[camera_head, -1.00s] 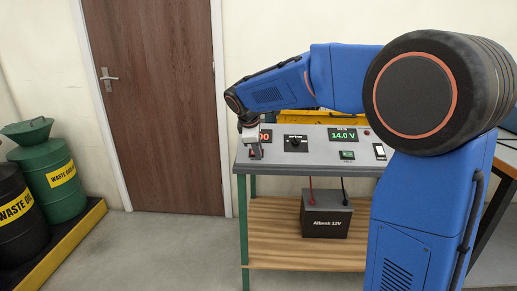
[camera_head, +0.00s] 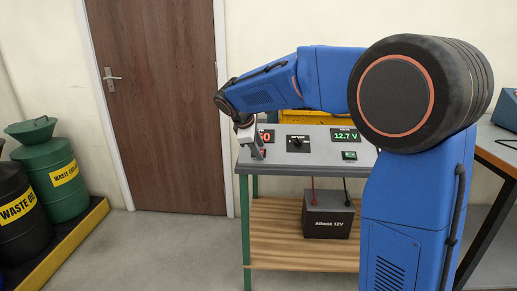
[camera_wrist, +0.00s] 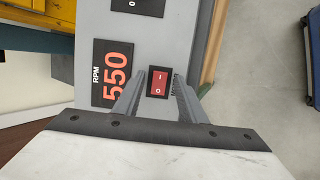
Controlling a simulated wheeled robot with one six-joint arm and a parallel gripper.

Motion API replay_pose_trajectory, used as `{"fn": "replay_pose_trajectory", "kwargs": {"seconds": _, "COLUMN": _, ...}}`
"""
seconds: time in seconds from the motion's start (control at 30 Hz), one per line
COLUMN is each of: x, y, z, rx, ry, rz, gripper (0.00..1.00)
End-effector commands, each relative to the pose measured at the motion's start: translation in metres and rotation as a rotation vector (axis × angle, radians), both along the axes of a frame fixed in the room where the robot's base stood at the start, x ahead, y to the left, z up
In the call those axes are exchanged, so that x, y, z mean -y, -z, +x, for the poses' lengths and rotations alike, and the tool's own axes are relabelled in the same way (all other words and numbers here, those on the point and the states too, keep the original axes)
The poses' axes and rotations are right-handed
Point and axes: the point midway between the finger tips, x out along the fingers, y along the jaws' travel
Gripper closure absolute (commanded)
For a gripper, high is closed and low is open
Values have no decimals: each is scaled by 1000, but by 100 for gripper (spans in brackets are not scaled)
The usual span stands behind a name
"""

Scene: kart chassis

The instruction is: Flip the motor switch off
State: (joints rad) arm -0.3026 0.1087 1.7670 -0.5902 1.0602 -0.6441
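The motor switch is a red rocker switch (camera_wrist: 159,83) marked I and O in a black frame on the grey sloped panel (camera_wrist: 182,30). Its label beside the right finger is partly covered. My gripper (camera_wrist: 163,78) is open and empty in the wrist view, one finger on each side of the switch; I cannot tell if either touches it. In the head view my gripper (camera_head: 254,150) is low over the panel's left end and mostly hides the switch. The RPM display (camera_wrist: 113,73) reads 550 in the wrist view.
A 12V battery (camera_head: 328,217) stands on the wooden shelf below. My arm hides the panel's right end. Waste drums (camera_head: 48,170) stand far left.

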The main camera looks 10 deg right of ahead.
Motion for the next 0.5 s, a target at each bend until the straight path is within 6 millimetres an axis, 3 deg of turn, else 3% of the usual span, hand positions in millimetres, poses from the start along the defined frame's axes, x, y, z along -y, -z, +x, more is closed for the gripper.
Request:
{"fn": "replay_pose_trajectory", "kwargs": {"seconds": 0.17, "x": -7, "y": -14, "z": -6, "rx": 1, "ry": -1, "rz": 0, "gripper": 62}}
{"fn": "replay_pose_trajectory", "kwargs": {"seconds": 0.5, "x": -33, "y": -69, "z": -31, "rx": 2, "ry": -2, "rz": 0, "gripper": 62}}
